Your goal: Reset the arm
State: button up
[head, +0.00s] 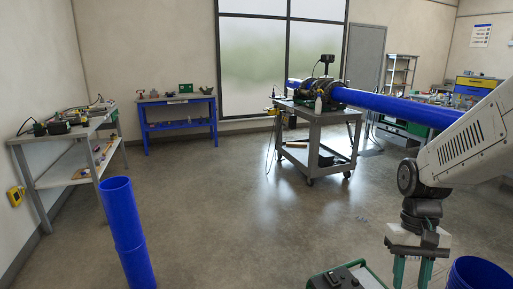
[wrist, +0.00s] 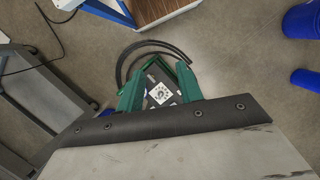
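My arm reaches in from the right in the head view, and my gripper (head: 412,275) hangs down at the lower right. Its two green fingers are apart. In the wrist view, my gripper (wrist: 159,78) also shows its green fingers spread, with nothing held between them. Beyond the fingers, lower down, is a green-framed black unit (wrist: 160,95) with a white patterned label. A green and black box (head: 345,277) also shows at the bottom edge of the head view, left of my gripper.
A grey cart (head: 325,130) carries a long blue pipe (head: 395,107) that runs behind my arm. A blue pipe (head: 125,230) stands upright at the left. A blue container (head: 478,272) is right of my gripper.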

jog(key=s+a+r+n+t, duration=0.2)
jog(key=s+a+r+t, duration=0.2)
jog(key=s+r, duration=0.7)
jog(key=shift+s+a+r+t+h, duration=0.35)
jog(key=shift+s+a, duration=0.3)
jog(key=shift+s, duration=0.25)
